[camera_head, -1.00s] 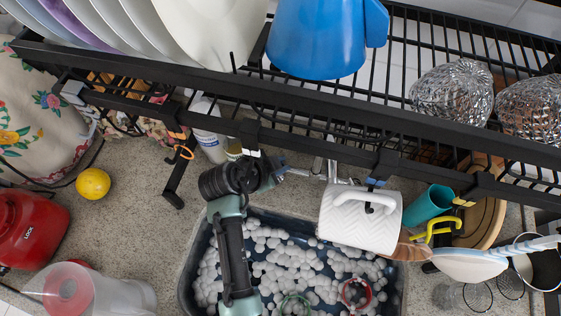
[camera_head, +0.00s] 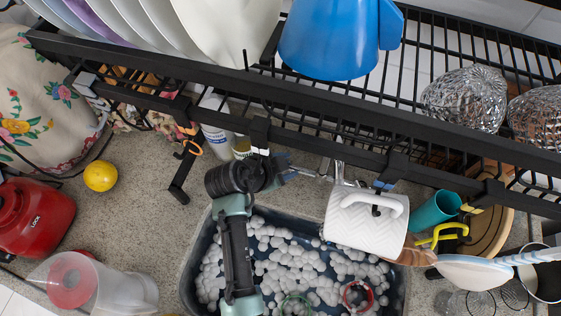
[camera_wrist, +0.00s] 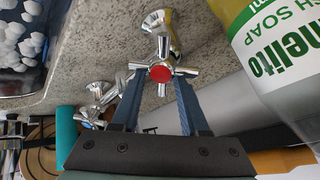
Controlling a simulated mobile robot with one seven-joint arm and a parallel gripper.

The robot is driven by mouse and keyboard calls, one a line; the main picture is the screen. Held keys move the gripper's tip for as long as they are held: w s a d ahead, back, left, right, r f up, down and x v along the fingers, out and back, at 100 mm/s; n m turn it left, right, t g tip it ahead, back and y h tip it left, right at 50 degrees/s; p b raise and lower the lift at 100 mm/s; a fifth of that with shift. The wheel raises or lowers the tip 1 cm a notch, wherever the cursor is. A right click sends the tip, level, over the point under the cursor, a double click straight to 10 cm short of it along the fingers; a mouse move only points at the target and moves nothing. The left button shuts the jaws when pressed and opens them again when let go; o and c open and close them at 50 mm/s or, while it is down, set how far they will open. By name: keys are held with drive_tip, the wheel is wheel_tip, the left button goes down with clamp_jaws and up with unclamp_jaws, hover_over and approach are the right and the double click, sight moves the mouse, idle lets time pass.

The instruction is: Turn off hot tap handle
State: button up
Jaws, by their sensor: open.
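The hot tap handle (camera_wrist: 161,73) is a chrome cross with a red cap, in the middle of the wrist view. My gripper (camera_wrist: 157,88) is open, with its two blue fingers on either side of the handle's hub, close to the cross arms. I cannot tell whether they touch it. A second chrome tap handle with a blue cap (camera_wrist: 84,123) is at lower left. In the head view my gripper (camera_head: 287,172) is under the rack's front edge by the chrome tap (camera_head: 312,174); the red cap is hidden there.
A green-labelled soap bottle (camera_wrist: 280,60) stands close on the right in the wrist view. The black rack (camera_head: 330,135) crosses above the sink (camera_head: 190,275), which holds many white balls. A white mug (camera_head: 352,228) hangs right of my arm.

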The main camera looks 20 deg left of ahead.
drive_tip(key=b+v, duration=0.1)
drive_tip(key=v, duration=1.1)
drive_tip(key=shift+s+r+b, duration=0.25)
drive_tip(key=shift+s+b, duration=0.05)
drive_tip(key=shift+s, duration=0.05)
